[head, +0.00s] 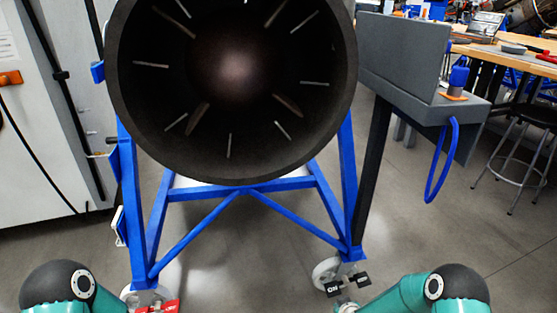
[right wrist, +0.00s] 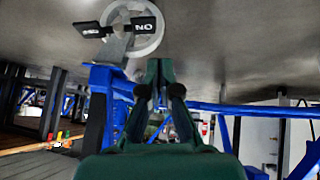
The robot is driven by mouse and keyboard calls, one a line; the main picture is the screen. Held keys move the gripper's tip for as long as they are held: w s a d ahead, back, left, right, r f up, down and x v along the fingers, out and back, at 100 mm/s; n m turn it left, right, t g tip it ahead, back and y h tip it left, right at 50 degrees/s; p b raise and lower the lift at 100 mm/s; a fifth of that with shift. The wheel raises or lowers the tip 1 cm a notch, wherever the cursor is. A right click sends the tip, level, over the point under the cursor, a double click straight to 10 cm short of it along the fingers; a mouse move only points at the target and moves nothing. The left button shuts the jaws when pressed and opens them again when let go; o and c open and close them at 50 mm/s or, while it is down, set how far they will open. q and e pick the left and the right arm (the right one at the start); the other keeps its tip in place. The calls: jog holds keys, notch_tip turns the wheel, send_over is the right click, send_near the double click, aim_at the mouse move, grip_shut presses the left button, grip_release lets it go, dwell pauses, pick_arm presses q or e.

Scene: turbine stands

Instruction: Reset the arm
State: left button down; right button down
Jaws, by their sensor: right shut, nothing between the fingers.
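My right gripper (right wrist: 159,66) shows in the right wrist view, its dark fingers together and empty. It points toward the floor near a blue stand leg and a caster wheel (right wrist: 142,28), which appears upside down at the top left. I cannot tell whether it touches the stand. In the head view, teal and black links of both my arms show at the bottom left and bottom right corners. My left gripper is outside both views.
A large dark turbine cone (head: 235,170) sits on a blue stand (head: 240,188) with casters directly ahead. A grey shelf (head: 420,104) with a blue hose (head: 440,160) stands at the right. A workbench (head: 500,52) and stool (head: 515,150) are farther right. A white cabinet (head: 40,140) is left.

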jog(key=s+a+r+m+g+y, duration=0.15)
jog(key=s+a+g, duration=0.25)
jog(key=s, duration=1)
jog(key=s+a+m+g+y, duration=0.2)
jog(key=s+a+g, duration=0.1)
jog(key=s, duration=1.2)
notch_tip(320, 180, up, 31)
jog(key=m+p, duration=0.2)
jog(key=p, duration=2.8)
jog(key=shift+a+f+p, duration=0.15)
jog(key=shift+f+p, duration=0.05)
jog(key=shift+p, duration=0.15)
